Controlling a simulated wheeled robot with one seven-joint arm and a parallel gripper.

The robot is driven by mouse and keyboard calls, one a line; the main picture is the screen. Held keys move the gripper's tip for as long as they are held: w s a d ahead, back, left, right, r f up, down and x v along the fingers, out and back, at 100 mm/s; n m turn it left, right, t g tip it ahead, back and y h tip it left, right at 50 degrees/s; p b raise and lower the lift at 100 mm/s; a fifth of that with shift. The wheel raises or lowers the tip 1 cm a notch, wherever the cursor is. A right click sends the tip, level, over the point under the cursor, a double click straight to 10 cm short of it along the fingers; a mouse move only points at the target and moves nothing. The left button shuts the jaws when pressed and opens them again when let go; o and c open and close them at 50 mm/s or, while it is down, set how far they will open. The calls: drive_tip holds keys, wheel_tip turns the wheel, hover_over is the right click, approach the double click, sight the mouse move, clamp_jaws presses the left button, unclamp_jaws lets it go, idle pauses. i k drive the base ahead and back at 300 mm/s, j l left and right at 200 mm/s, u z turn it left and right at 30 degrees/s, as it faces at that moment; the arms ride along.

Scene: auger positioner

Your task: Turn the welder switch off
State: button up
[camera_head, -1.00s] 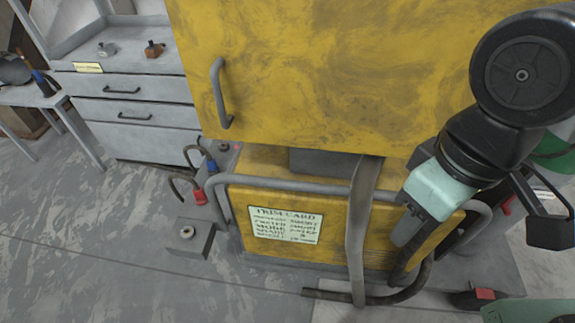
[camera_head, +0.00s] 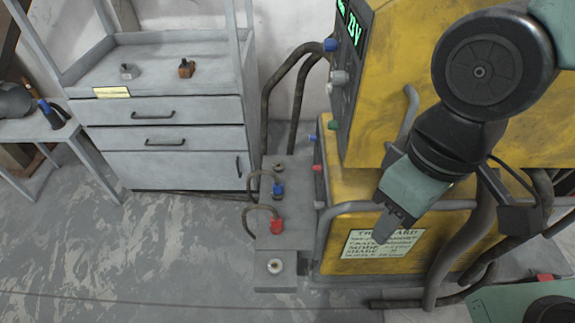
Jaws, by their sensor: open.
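The yellow welder (camera_head: 400,95) stands at the right, its control panel (camera_head: 352,70) on the left face and seen at a steep angle. The panel has a green lit display (camera_head: 350,22), a grey knob (camera_head: 340,77) and a green knob (camera_head: 333,125). I cannot tell which part is the switch.
A grey rail (camera_head: 335,212) runs round the lower box. Dark hoses (camera_head: 290,85) rise at the left. A low grey stand (camera_head: 285,240) carries blue and red connectors. A drawer cabinet (camera_head: 165,125) stands at the back left. Floor at the lower left is clear.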

sight(314, 168)
drive_tip(key=j, duration=0.6)
drive_tip(key=i+j+z, duration=0.2)
drive_tip(key=i+j, duration=0.2)
drive_tip(key=j, duration=0.25)
drive_tip(key=i+j+z, duration=0.1)
drive_tip(key=j, duration=0.25)
drive_tip(key=i+j+z, duration=0.1)
drive_tip(key=i+j, duration=0.15)
drive_tip(key=j, duration=0.15)
